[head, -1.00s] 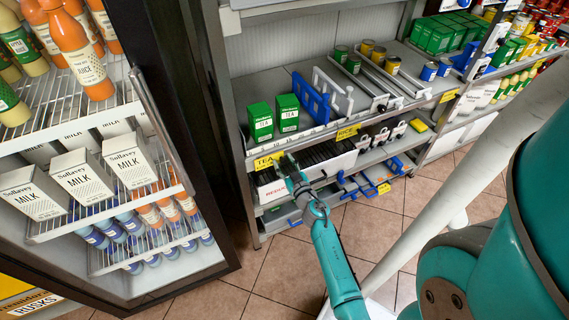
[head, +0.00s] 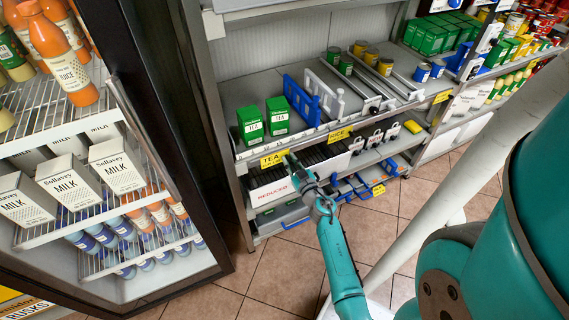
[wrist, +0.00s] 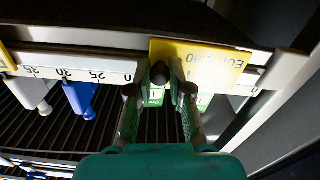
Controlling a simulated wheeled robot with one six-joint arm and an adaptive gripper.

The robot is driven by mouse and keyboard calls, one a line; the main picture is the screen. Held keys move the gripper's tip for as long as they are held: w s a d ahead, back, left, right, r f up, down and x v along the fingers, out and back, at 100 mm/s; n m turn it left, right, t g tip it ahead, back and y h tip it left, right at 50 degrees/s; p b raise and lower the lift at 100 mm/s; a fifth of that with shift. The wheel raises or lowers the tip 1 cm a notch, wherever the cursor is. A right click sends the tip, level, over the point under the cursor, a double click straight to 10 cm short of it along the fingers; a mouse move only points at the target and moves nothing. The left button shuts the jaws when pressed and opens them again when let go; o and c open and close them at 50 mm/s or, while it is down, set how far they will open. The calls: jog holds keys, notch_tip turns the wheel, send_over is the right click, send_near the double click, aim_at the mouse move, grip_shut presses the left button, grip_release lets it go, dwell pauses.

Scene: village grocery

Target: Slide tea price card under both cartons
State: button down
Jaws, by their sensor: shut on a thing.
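The yellow TEA price card (head: 274,158) is on the front rail of the upper shelf. It is lower than the two green tea cartons, the left carton (head: 250,124) and the right carton (head: 278,116), which stand upright side by side on the shelf. In the head view the card lies mostly below the right carton. My gripper (head: 290,161) is at the card's right end. In the wrist view the card (wrist: 210,62) is upside down, and my gripper (wrist: 159,85) is shut around a small dark knob (wrist: 160,72) at its edge.
A yellow RICE card (head: 339,134) is farther right on the same rail. A blue divider (head: 302,100) stands right of the cartons. A lower shelf with a REDUCED sign (head: 270,190) is below my gripper. An open fridge with milk cartons (head: 70,185) stands at left.

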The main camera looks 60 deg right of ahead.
jog(key=shift+s+d, duration=0.2)
jog(key=shift+d, duration=0.05)
jog(key=c, duration=1)
grip_release()
jog(key=shift+c, duration=0.2)
jog(key=v, duration=1.2)
